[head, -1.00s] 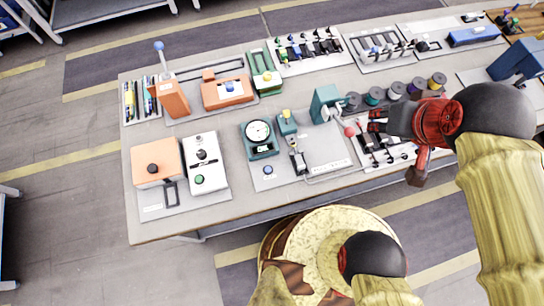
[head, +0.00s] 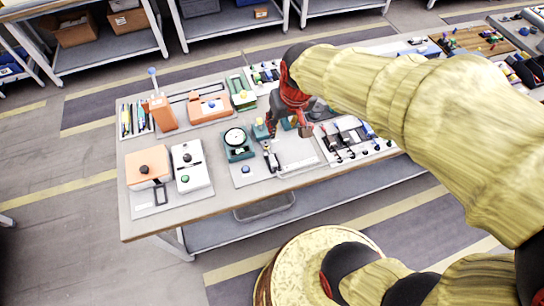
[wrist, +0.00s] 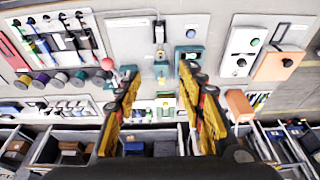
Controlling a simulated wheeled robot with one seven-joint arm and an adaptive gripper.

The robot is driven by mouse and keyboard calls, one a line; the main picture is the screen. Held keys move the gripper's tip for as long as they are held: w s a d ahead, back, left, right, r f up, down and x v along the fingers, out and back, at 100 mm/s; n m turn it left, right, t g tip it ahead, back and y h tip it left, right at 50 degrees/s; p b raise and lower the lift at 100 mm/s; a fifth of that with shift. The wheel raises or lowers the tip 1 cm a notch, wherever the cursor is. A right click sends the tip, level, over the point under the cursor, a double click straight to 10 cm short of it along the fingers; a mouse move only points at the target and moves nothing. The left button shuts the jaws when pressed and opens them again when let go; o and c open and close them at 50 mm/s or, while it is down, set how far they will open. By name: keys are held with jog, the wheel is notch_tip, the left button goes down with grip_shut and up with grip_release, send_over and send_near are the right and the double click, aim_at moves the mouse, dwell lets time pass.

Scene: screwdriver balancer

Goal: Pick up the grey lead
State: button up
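I cannot tell for sure which item is the grey lead. A thin pale cable lies on the grey mat (head: 302,165) by a small dark-and-white device (head: 271,158); this device also shows in the wrist view (wrist: 160,32). My gripper (head: 288,130) hangs above the bench over the mat's back part and hides some of the green press there. In the wrist view my gripper (wrist: 158,78) has its two yellow-and-black fingers spread wide, with nothing between them. The mat and its devices lie beyond the fingertips.
A tray of small tools (head: 352,136) lies right. In the wrist view, several spools (wrist: 60,80) and a red ball (wrist: 107,64) show left.

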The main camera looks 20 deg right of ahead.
jog(key=g+p, duration=0.2)
jog(key=p, duration=0.2)
send_over(273, 161)
notch_tip(273, 161, down, 14)
jog(key=shift+g, duration=0.7)
jog(key=f, duration=0.4)
jog(key=f+p, duration=0.1)
jog(key=f, duration=0.8)
jog(key=shift+s+d, duration=0.15)
jog(key=shift+s, duration=0.2)
jog(key=f, duration=0.5)
jog(key=shift+w, duration=0.25)
jog(key=c, duration=0.3)
grip_shut()
jog(key=shift+r, duration=0.1)
